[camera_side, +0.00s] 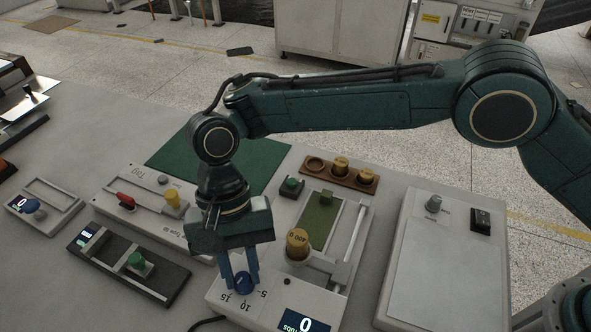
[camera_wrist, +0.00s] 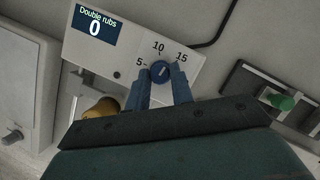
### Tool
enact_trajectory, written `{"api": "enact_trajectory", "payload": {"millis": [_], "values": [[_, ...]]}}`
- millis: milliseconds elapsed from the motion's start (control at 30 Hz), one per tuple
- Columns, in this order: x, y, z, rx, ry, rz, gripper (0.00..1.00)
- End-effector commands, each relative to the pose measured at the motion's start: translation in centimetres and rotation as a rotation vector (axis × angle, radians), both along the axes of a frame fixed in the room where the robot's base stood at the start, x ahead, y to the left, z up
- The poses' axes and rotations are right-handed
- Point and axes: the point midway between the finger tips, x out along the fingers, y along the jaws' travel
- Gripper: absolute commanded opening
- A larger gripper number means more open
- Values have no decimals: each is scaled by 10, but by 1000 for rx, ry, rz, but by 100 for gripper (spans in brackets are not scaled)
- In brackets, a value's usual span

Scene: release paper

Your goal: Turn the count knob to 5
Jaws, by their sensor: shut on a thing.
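The blue count knob (camera_wrist: 160,71) sits on the light-grey panel of a machine, with 5, 10 and 15 printed around it. In the wrist view 5 is at its left, 10 above and 15 at its upper right. A small pale mark on the knob points upward and slightly right, between 10 and 15; its exact setting is hard to tell. My gripper (camera_wrist: 161,80) is shut on the knob, one blue finger on each side. In the side view the knob (camera_side: 244,284) shows between my gripper's fingers (camera_side: 241,279). The display (camera_wrist: 94,26) reads "Double rubs 0".
The same machine carries a brass 400 g weight (camera_side: 298,243) close to the right of my gripper. A dark fixture with a green knob (camera_side: 139,263) lies to the left. A brown rack (camera_side: 327,172) of brass weights stands behind.

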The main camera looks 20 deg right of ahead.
Motion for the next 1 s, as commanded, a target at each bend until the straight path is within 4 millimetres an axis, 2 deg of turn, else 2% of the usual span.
{"api": "enact_trajectory", "payload": {"millis": [333, 367, 433, 467, 1000], "values": [[-1, 0, 1, 1, 0, 6, 0], [-1, 0, 1, 1, 0, 6, 29], [-1, 0, 1, 1, 0, 5, 42], [-1, 0, 1, 1, 0, 5, 44], [0, 0, 0, 0, 1, -29, 44]]}}
